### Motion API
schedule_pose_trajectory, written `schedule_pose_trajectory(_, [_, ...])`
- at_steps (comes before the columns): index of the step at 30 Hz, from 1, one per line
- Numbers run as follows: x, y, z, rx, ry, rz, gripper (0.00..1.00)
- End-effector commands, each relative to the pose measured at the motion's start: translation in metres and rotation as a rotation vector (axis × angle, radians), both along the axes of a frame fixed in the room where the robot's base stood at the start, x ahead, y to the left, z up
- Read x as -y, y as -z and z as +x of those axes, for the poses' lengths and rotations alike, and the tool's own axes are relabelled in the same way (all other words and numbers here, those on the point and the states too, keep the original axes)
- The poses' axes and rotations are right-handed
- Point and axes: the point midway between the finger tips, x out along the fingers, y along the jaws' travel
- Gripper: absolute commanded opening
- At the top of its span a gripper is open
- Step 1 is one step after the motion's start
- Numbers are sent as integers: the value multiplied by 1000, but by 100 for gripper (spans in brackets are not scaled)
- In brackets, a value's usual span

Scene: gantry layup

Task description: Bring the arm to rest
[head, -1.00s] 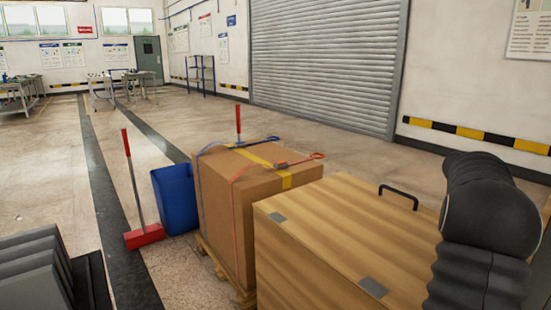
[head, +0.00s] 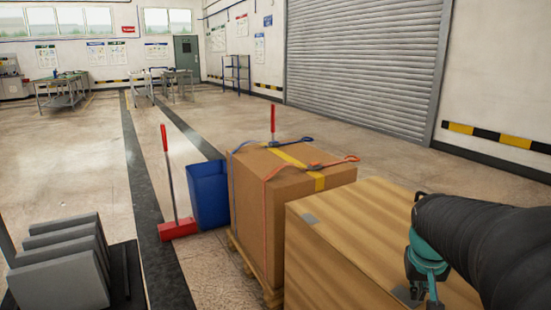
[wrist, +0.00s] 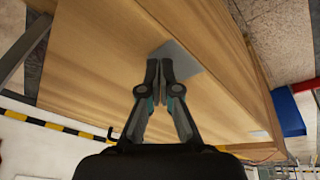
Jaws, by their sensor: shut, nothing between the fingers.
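My arm comes in from the right edge of the head view in a black sleeve and ends in a teal joint over the wooden crate (head: 345,225). In the wrist view my gripper (wrist: 166,64) is shut, with its two fingers together and nothing held. The fingers show in front of the crate's plywood face (wrist: 95,65), by a grey metal plate (wrist: 180,62). I cannot tell whether they touch it. In the head view the arm covers part of the crate's right side.
A strapped cardboard box (head: 255,200) on a pallet stands beside the crate. A blue bin (head: 208,195) and a red broom (head: 178,228) are left of it. Grey slotted blocks (head: 65,265) are at lower left. The floor beyond is open to the roller shutter (head: 370,65).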

Motion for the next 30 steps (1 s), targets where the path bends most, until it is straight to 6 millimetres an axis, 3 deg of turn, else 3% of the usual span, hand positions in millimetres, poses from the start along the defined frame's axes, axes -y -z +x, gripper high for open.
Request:
schedule_pose_trajectory(1, [-17, -1, -10, 8, -11, 14, 0])
schedule_pose_trajectory(6, [-67, 3, -43, 29, -48, 63, 0])
schedule_pose_trajectory(15, [-134, 4, -95, 104, -177, 102, 0])
schedule_pose_trajectory(22, [-162, -15, -112, 199, -287, 90, 0])
schedule_pose_trajectory(30, [-172, -21, -114, 224, -335, 89, 0])
